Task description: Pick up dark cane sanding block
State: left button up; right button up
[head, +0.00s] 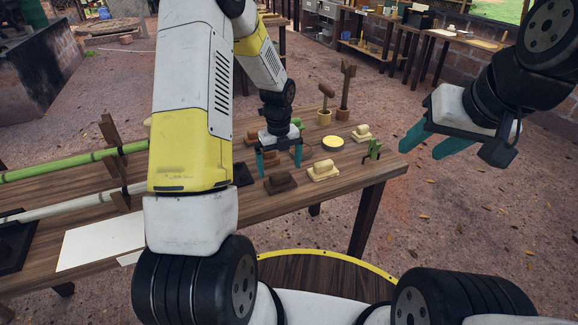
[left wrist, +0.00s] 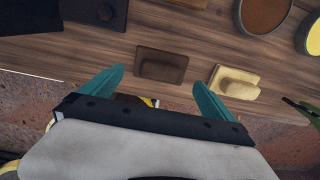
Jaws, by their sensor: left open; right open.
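The dark cane sanding block (head: 281,181), a dark brown base with a raised grip, lies near the table's front edge. In the left wrist view the block (left wrist: 162,66) sits just beyond the fingertips, between their lines. My left gripper (head: 279,163) is open and empty above the table, slightly behind the block in the head view. Its teal fingers also show in the left wrist view (left wrist: 157,84). A pale block of the same shape (head: 323,171) lies to the right of the dark one. My right gripper (head: 424,144) is open and empty, off the table's right side.
A brown round dish (left wrist: 265,14) and a yellow disc (head: 333,142) lie behind the blocks. Another pale block (head: 361,134) and a green item (head: 373,149) are at the right. Upright wooden tools (head: 346,90) stand at the back.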

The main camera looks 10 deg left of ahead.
aim_at(280, 175)
pick_arm(q)
notch_tip(280, 175, down, 6)
jog(key=shift+w+r, duration=0.1)
jog(key=shift+r, duration=0.1)
jog(key=c, duration=1.2)
jog(key=shift+o, duration=0.2)
jog(key=shift+r, duration=0.2)
jog(key=shift+r, duration=0.6)
notch_tip(280, 175, up, 2)
jog(key=shift+r, duration=0.2)
jog(key=s+r, duration=0.1)
jog(key=s, duration=1.5)
jog(key=shift+a, duration=0.4)
